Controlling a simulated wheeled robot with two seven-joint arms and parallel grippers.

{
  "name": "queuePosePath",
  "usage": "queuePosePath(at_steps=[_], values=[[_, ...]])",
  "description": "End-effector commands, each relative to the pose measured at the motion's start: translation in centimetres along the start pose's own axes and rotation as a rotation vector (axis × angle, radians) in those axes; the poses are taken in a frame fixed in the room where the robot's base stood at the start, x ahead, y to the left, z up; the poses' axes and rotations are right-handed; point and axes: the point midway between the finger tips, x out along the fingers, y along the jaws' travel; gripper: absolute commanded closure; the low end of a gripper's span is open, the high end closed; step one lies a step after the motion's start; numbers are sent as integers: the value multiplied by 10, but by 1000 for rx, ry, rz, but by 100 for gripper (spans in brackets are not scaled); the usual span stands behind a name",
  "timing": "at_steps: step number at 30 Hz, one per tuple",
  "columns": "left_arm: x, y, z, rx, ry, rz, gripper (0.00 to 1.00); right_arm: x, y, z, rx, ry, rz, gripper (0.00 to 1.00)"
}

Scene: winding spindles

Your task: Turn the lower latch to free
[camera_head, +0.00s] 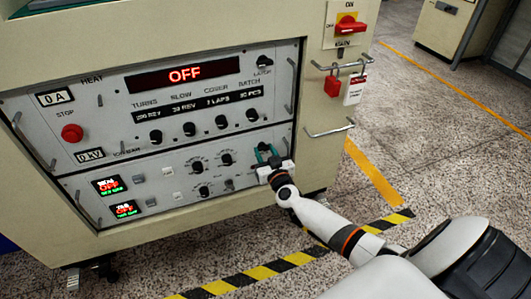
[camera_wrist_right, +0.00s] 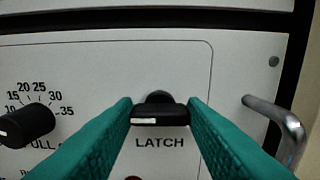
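The lower latch (camera_wrist_right: 160,112) is a black knob with a pale mark, above the word LATCH on the lower grey panel. Its bar lies level in the right wrist view. My right gripper (camera_wrist_right: 160,108) has a green finger at each end of the bar, with no visible gap, and looks shut on it. In the head view my right gripper (camera_head: 266,155) is at the right end of the lower panel (camera_head: 150,185) and largely hides the latch. My left gripper is not in view.
A metal handle (camera_wrist_right: 285,125) stands out close to the right finger. A black dial (camera_wrist_right: 28,125) is to the left. Above are the upper latch (camera_head: 264,62) and the OFF display (camera_head: 185,74). A red switch (camera_head: 347,27) is on the cabinet's right. Open floor lies to the right.

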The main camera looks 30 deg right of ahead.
Motion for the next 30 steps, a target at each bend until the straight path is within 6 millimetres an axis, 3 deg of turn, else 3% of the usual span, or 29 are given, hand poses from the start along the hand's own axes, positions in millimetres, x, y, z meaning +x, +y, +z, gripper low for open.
queuePosePath(at_steps=[14,30], values=[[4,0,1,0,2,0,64,0,0,1,97,-1,-2,85],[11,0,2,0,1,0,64,0,-2,0,564,-1,-1,85]])
